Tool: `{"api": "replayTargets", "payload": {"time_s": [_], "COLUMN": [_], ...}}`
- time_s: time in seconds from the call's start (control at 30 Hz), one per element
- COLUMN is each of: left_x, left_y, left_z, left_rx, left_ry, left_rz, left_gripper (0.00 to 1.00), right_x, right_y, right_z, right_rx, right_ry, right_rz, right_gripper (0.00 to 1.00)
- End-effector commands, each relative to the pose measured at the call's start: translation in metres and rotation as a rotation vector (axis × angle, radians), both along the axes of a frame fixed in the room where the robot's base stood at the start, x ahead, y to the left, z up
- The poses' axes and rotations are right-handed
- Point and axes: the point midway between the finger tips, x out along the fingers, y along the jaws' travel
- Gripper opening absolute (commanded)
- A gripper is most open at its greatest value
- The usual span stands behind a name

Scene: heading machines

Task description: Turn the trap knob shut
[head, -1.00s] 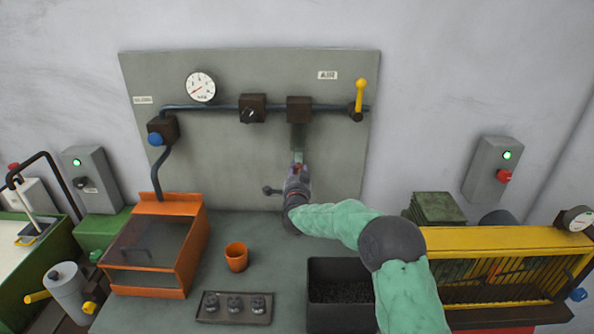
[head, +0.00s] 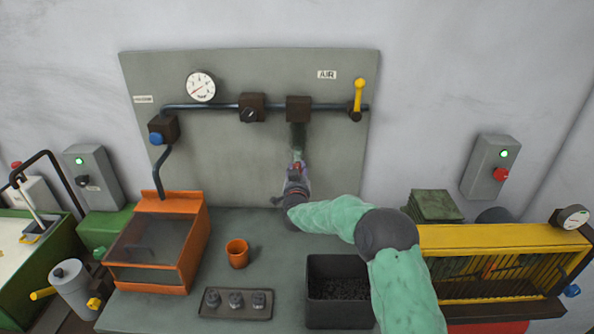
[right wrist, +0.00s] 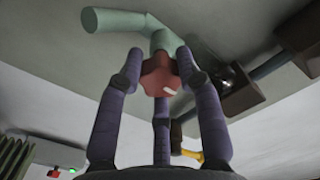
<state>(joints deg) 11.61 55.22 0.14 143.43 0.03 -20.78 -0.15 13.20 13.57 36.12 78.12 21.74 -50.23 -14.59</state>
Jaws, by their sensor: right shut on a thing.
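The trap knob (right wrist: 160,76) is red with several lobes and a small white mark on its face. It sits at the end of a pale green pipe (right wrist: 112,20) in the right wrist view. My right gripper (right wrist: 160,70) has its purple fingers closed around the knob's sides. In the head view the same gripper (head: 297,172) points up at the trap under the dark block (head: 299,109) on the air pipe, and its fingers largely hide the knob. My left gripper is not in view.
A grey panel (head: 220,140) carries the pipe, a gauge (head: 201,86) and a yellow lever (head: 359,95). Below are an orange bin (head: 160,246), an orange cup (head: 237,254), a tray of dies (head: 236,303) and a dark box (head: 338,265). The bench between panel and cup is clear.

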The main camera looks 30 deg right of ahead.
Motion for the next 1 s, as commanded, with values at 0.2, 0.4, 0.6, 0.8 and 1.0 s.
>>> {"api": "replayTargets", "payload": {"time_s": [0.2, 0.4, 0.6, 0.8, 1.0], "left_x": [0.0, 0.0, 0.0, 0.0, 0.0], "left_y": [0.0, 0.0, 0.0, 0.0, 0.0], "left_z": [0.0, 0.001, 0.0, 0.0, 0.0], "left_rx": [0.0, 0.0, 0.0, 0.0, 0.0], "left_ry": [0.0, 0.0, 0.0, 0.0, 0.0], "left_rz": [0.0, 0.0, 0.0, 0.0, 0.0], "left_gripper": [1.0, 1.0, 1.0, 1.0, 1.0], "right_x": [0.0, 0.0, 0.0, -0.001, -0.017], "right_y": [-0.007, -0.007, -0.004, -0.002, 0.009], "right_z": [0.014, 0.015, 0.011, 0.007, 0.006], "right_rx": [-0.012, -0.012, -0.009, -0.007, -0.005], "right_ry": [-0.023, -0.025, -0.017, -0.011, -0.01], "right_rz": [-0.014, -0.013, -0.008, -0.005, -0.003], "right_gripper": [0.03, 0.47, 0.61, 0.61, 0.61]}}
